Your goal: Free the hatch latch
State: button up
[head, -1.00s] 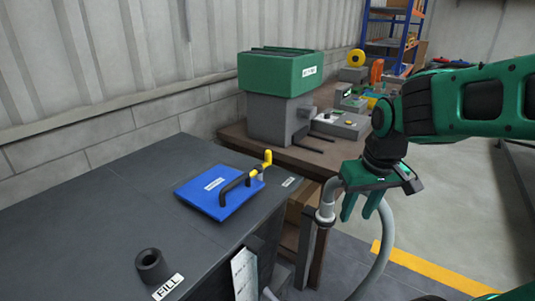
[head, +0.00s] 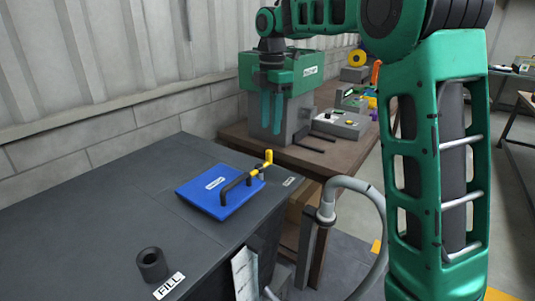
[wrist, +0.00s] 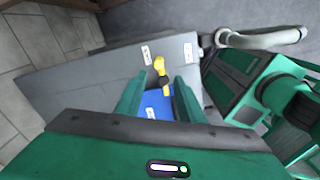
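The blue hatch (head: 205,196) lies flat on the dark grey cabinet top, with a black bar handle (head: 236,184) over it. The yellow latch (head: 262,167) sits at the hatch's right edge, with one end turned up. My gripper (head: 271,120) points down, above and apart from the latch, and appears in front of the green machine. In the wrist view my gripper (wrist: 157,95) has its two green fingers wide apart with nothing between them. The yellow latch (wrist: 160,68) and part of the blue hatch (wrist: 155,104) show below, in the gap; my gripper's body hides the rest.
A black round filler neck (head: 152,265) stands near a FILL label (head: 168,286) at the cabinet's front. A green-topped grey machine (head: 250,110) stands on the brown bench (head: 235,133) behind. A grey hose (head: 362,187) curves beside the cabinet. The cabinet top (head: 110,205) left of the hatch is clear.

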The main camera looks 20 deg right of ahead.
aim_at(270, 150)
jog(key=shift+w, duration=0.2)
jog(key=shift+f+n, duration=0.2)
jog(key=shift+n, duration=0.1)
notch_tip(270, 150, down, 10)
jog(key=shift+f, duration=0.15)
